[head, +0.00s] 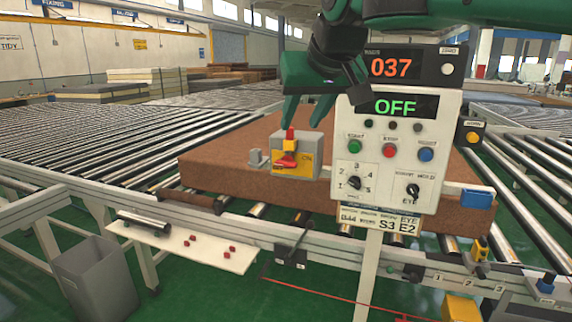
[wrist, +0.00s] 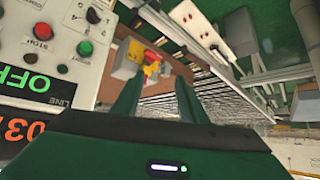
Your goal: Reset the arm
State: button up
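My green gripper (head: 306,115) hangs left of the control panel in the head view, its fingers pointing down and apart. It also shows in the wrist view (wrist: 157,84), open, with nothing held between the fingers. Just below it in the head view is a grey switch box (head: 314,158) with a red lever (head: 289,137) and a yellow face marked ON. The box shows past the fingertips in the wrist view (wrist: 131,57). Whether a fingertip touches the lever is hard to tell. A brown mattress (head: 225,155) lies behind the box on the rollers.
The white control panel (head: 397,150) stands close to my gripper's right, with displays reading 037 and OFF. Roller conveyors (head: 95,140) spread left and right. A grey bin (head: 97,280) and a white shelf (head: 180,246) with small red pieces are at the lower left.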

jog(key=s+d+f+m+g+h, duration=0.1)
jog(key=s+d+f+m, duration=0.15)
jog(key=d+f, duration=0.5)
jog(key=s+d+f+m+g+h, duration=0.1)
jog(key=s+d+f+g, duration=0.2)
jog(key=d, duration=0.8)
jog(key=s+d+f+m+h, duration=0.1)
jog(key=s+d+f+h, duration=0.15)
jog(key=d+f, duration=0.6)
jog(key=s+d+f+m+g, duration=0.1)
jog(key=s+d+f, duration=0.2)
jog(key=s, duration=0.4)
jog(key=s+d+f+m+g+y, duration=0.1)
jog(key=s+d+f+m+g, duration=0.1)
jog(key=s+d+f, duration=0.2)
jog(key=s+d+f+m+g+y, duration=0.1)
jog(key=s+f, duration=0.4)
jog(key=s, duration=0.5)
jog(key=shift+s+d+f+m+g, duration=0.35)
jog(key=shift+d+m, duration=0.2)
jog(key=shift+d, duration=0.7)
